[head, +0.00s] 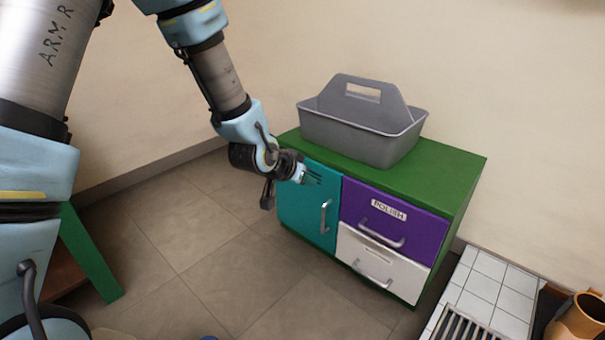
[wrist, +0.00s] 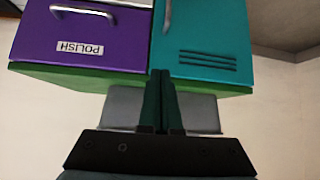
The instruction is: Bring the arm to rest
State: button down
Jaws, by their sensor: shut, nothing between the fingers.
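My gripper (head: 308,177) is in front of the upper part of the teal door of the cabinet in the head view. In the wrist view my gripper (wrist: 160,76) shows two dark green fingers lying together, with nothing between them. The wrist picture is upside down relative to the head view. My arm reaches down from the top of the head view to the cabinet. I cannot tell whether the fingertips touch the door.
The green cabinet (head: 443,158) has a teal door (head: 300,215), a purple drawer (head: 385,232) labelled POLISH and a white drawer (head: 360,268), all looking closed. A grey caddy (head: 350,138) stands on top. Floor before the cabinet is clear.

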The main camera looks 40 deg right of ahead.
jog(key=w+a+r+n+t+y, duration=0.1)
jog(key=w+a+r+n+y, duration=0.15)
jog(key=a, duration=0.45)
jog(key=w+a+r+n+y+p, duration=0.1)
jog(key=w+a, duration=0.3)
jog(key=a, duration=0.3)
jog(key=w+a+r+n+t+y, duration=0.1)
jog(key=w+a+n, duration=0.15)
jog(key=a, duration=0.45)
jog(key=s+a+r+n+g+y+p, duration=0.1)
jog(key=s+a+r+n+g+y, duration=0.2)
jog(key=a, duration=0.9)
jog(key=s+a+r+n+y, duration=0.1)
jog(key=s+a+r+n, duration=0.25)
jog(key=a, duration=0.95)
notch_tip(320, 180, up, 38)
jog(key=p, duration=3.8)
jog(key=shift+d+f+n, duration=0.2)
jog(key=shift+d+n, duration=0.1)
jog(key=shift+n, duration=0.05)
